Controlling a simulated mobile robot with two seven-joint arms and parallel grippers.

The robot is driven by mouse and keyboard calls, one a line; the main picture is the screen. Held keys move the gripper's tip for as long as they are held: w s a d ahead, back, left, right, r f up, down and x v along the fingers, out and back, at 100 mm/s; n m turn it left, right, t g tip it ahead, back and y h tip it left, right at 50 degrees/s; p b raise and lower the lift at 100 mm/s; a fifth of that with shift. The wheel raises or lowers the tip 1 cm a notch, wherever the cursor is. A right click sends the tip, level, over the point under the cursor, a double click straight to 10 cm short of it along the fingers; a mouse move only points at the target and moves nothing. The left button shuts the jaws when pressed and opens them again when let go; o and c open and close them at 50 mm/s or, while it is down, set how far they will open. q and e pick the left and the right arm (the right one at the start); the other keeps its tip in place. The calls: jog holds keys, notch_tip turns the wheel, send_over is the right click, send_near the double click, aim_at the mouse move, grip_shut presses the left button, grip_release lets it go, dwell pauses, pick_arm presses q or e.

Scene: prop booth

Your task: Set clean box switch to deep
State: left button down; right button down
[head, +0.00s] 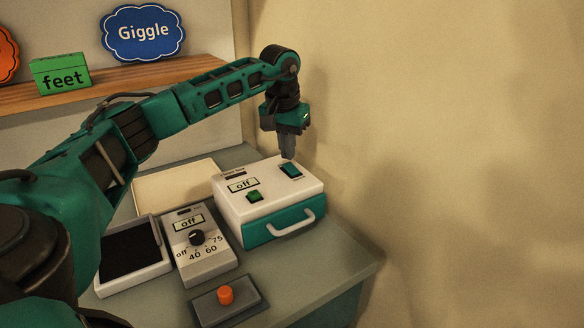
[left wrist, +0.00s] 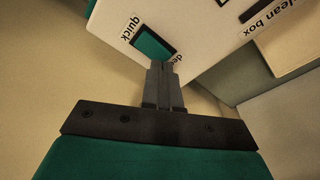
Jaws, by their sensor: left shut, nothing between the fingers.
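The clean box (head: 268,204) is a white box with a teal drawer front and a pale handle, on the right part of the counter. Its display (head: 242,184) reads "off". A teal rocker switch (head: 291,170) sits at the right of its top. In the left wrist view the switch (left wrist: 151,45) has "quick" at one end and a partly hidden label starting "de" at the other. My left gripper (head: 288,156) is shut and empty, pointing down at the switch's far edge. Its tips (left wrist: 161,66) overlap the "de" end; contact cannot be told. My right gripper is not in view.
A green button (head: 254,196) is on the box top. Left of it stand a dial unit (head: 200,248) reading "off" and a dark-topped tray (head: 133,256). An orange button (head: 225,295) is in front. A wall (head: 430,150) rises close on the right.

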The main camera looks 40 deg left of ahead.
aim_at(287, 165)
pick_arm(q)
jog(key=shift+f+b, duration=0.45)
jog(key=shift+f, duration=0.6)
dwell(0.4)
jog(key=shift+r, duration=0.1)
jog(key=shift+r+p, duration=0.55)
jog(key=shift+p, duration=0.2)
notch_tip(287, 165, up, 4)
jog(key=p, duration=0.3)
jog(key=shift+f, duration=0.25)
jog(key=shift+r, duration=1.15)
jog(key=shift+s, duration=0.1)
